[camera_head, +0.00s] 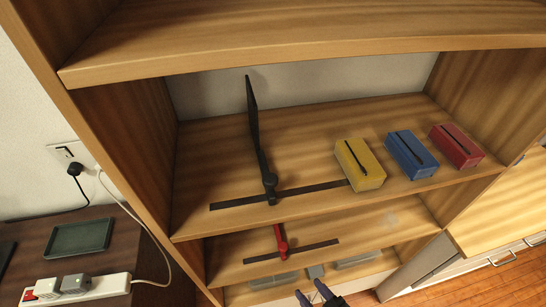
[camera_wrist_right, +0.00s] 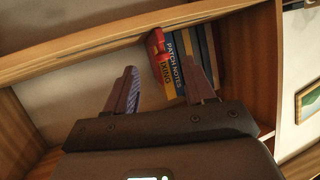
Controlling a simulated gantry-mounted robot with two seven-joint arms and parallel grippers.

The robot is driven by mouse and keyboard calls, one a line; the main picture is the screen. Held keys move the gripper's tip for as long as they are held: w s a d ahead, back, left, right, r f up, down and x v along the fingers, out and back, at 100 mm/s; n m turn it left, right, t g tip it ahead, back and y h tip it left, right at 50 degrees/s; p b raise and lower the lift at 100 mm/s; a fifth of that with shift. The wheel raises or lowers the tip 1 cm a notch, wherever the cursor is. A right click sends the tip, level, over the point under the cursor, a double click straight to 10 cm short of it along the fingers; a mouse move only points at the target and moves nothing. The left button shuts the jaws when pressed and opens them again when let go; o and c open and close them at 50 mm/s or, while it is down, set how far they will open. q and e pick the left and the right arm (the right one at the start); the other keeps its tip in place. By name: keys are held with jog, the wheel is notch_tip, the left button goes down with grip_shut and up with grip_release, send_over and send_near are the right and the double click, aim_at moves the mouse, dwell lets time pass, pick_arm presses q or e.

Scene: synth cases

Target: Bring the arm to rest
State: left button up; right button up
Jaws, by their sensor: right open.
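My right gripper (camera_head: 311,292) shows at the bottom edge of the head view, in front of the lower shelves. Its two dark fingers are apart with nothing between them. The right wrist view shows the same open gripper (camera_wrist_right: 158,72), with several upright books (camera_wrist_right: 177,65) on a shelf beyond the fingers. One blue spine reads "PATCH NOTES". The fingers look clear of the books, though the exact gap cannot be told. My left gripper is not in view.
A wooden shelf unit (camera_head: 330,58) holds a yellow box (camera_head: 371,170), a blue box (camera_head: 409,160), a red box (camera_head: 462,151) and a black stand (camera_head: 269,184). A red-posted stand (camera_head: 281,245) is below. A dark table with a power strip (camera_head: 100,288) stands left.

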jog(key=s+d+r+m+g+h, duration=0.2)
jog(key=s+d+m+g+h, duration=0.1)
jog(key=s+d+g+h, duration=0.65)
notch_tip(320, 180, up, 29)
jog(key=s+d+t+y+p, duration=0.1)
jog(key=d+y+p, duration=0.1)
jog(key=p, duration=2.7)
jog(key=shift+s+f, duration=0.15)
jog(key=shift+s, duration=0.25)
jog(key=shift+y, duration=0.25)
